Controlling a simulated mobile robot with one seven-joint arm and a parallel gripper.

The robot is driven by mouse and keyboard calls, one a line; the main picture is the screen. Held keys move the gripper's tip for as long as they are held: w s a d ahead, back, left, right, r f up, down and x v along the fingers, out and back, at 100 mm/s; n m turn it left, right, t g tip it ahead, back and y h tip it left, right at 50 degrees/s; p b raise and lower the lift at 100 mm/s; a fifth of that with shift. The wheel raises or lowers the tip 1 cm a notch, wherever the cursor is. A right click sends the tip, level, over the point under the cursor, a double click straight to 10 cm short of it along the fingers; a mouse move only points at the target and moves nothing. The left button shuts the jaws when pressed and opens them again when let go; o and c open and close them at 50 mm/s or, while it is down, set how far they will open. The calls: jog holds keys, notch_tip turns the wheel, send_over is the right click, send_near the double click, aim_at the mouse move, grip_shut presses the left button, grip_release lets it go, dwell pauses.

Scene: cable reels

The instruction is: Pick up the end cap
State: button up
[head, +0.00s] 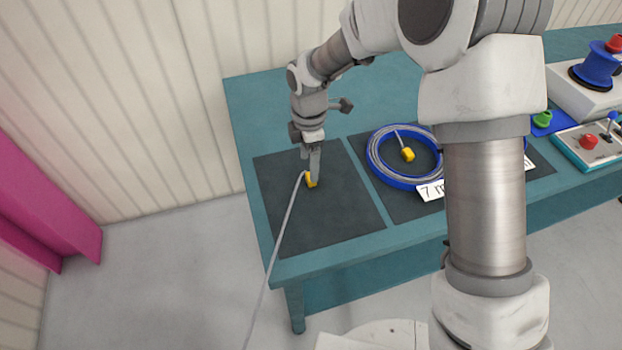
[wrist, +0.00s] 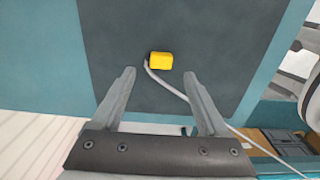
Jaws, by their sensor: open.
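The yellow end cap (head: 310,181) lies on the left dark mat (head: 330,218) of the teal table, with a grey cable running from it over the table's front edge. It also shows in the wrist view (wrist: 161,61), ahead of the fingertips and roughly centred between them. My gripper (head: 312,172) points down over the cap and hides part of it in the head view. In the wrist view my gripper (wrist: 162,80) is open and empty, its fingers spread on either side. I cannot tell the exact height of the fingertips above the mat.
A blue reel (head: 374,160) of grey cable with another yellow cap (head: 408,154) lies on the second mat, beside a number card (head: 431,191). A control box (head: 590,143) and a blue spool (head: 597,66) are at the right. The left mat is otherwise clear.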

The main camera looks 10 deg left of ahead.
jog(key=f, duration=0.4)
jog(key=shift+d+f+b, duration=0.2)
jog(key=shift+f+b, duration=0.1)
jog(key=shift+f, duration=0.1)
grip_shut()
jog(key=shift+r, duration=0.1)
jog(key=shift+w+r, duration=0.1)
jog(key=shift+r, duration=0.5)
jog(key=r, duration=0.2)
jog(key=d+r, duration=0.1)
jog(key=shift+d+r+p, duration=0.15)
jog(key=shift+r+p, duration=0.2)
jog(key=shift+p, duration=0.05)
jog(key=d+r+p, duration=0.1)
jog(key=d+r, duration=0.5)
jog(key=d, duration=0.4)
jog(key=shift+d, duration=0.2)
